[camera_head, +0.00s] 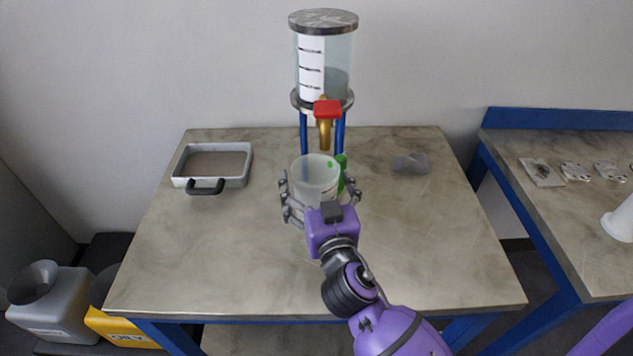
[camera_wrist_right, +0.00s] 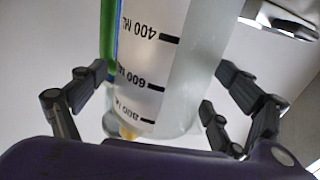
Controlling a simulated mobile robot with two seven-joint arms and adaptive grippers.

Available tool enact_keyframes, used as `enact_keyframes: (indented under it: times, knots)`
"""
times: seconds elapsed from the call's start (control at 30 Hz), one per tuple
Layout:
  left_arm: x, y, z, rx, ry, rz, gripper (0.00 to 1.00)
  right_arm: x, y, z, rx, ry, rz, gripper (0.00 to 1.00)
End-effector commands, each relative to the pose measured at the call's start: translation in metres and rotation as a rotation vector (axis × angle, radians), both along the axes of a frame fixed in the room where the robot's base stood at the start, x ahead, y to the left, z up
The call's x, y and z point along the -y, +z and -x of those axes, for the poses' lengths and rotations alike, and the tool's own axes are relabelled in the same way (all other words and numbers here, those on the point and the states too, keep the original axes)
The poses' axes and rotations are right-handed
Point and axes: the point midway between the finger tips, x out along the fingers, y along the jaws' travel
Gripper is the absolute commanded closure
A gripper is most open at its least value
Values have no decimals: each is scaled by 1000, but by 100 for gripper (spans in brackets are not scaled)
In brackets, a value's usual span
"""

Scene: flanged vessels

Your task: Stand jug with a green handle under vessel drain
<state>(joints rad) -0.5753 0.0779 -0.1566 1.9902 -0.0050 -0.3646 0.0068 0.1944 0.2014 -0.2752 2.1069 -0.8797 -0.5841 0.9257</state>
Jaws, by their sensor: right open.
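The clear jug (camera_head: 315,180) with a green handle (camera_head: 342,172) stands on the table below the vessel's drain. Its spout overlap with the drain is hard to judge from above. My right gripper (camera_head: 319,190) is open, with its fingers on both sides of the jug. In the right wrist view the jug (camera_wrist_right: 185,75) fills the space between the spread fingers, with its green handle (camera_wrist_right: 108,45) near the left finger. The vessel (camera_head: 337,70) is a clear cylinder on blue legs, with a brass drain (camera_head: 325,134) and red valve handle (camera_head: 327,109). My left gripper is out of view.
A grey tray (camera_head: 180,181) with a black handle lies at the table's left. A small grey fitting (camera_head: 410,163) lies on the right. The table's (camera_head: 230,255) front left is clear. A second blue-framed bench holding small parts (camera_head: 575,171) stands at right.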

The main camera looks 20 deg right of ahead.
Motion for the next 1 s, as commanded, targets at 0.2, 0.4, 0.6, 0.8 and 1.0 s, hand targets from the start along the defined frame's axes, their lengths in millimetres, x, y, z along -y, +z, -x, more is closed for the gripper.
enact_keyframes:
  times: [0.2,0.4,0.6,0.8,1.0]
  knots:
    - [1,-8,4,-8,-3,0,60,-2,-2,36,-5,-2,-4,10]
    - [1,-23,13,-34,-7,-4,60,-6,-4,80,-6,-2,-3,10]
    - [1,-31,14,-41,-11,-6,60,-9,-1,110,-3,0,-1,10]
    - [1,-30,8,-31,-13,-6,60,-9,2,119,1,-1,0,10]
    - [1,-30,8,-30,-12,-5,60,-10,3,119,3,-1,0,10]
